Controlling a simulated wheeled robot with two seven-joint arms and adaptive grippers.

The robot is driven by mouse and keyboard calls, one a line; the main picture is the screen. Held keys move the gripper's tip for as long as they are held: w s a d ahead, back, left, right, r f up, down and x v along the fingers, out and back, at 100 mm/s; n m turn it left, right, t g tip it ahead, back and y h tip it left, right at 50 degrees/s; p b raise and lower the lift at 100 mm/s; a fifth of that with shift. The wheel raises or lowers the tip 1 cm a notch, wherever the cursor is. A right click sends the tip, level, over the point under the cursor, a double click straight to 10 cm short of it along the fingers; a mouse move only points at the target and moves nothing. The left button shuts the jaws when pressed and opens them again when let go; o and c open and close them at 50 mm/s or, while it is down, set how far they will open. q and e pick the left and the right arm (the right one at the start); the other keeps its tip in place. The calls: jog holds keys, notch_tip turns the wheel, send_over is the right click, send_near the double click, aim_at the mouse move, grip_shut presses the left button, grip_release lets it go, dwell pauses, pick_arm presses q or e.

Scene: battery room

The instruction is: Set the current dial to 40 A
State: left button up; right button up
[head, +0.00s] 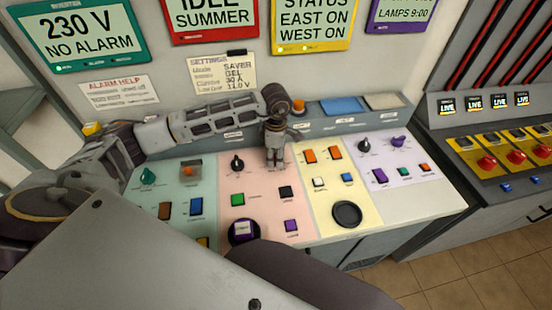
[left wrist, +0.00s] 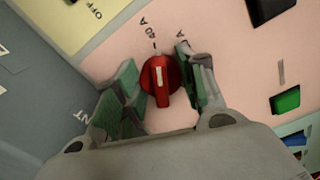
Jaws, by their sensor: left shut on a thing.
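The current dial (left wrist: 160,82) is a red round knob with a white pointer line on the pink panel section (head: 262,215). In the head view my left gripper (head: 277,164) reaches down onto the pink section and hides the dial. My right gripper is not in view.
A black knob (head: 237,163) stands left of the gripper, with green (head: 237,200) and black (head: 285,192) switches in front. Orange switches (head: 310,156) stand to the right on the yellow section. A settings card (head: 224,76) hangs on the wall behind.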

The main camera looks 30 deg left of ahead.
pick_arm(q)
jog(key=shift+n, duration=0.7)
jog(key=o, duration=1)
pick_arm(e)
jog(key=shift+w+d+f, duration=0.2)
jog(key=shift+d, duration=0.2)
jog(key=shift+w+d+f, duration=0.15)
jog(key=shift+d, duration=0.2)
pick_arm(q)
jog(key=shift+r, duration=0.15)
jog(key=shift+r, duration=5.9)
jog(key=shift+f, duration=0.1)
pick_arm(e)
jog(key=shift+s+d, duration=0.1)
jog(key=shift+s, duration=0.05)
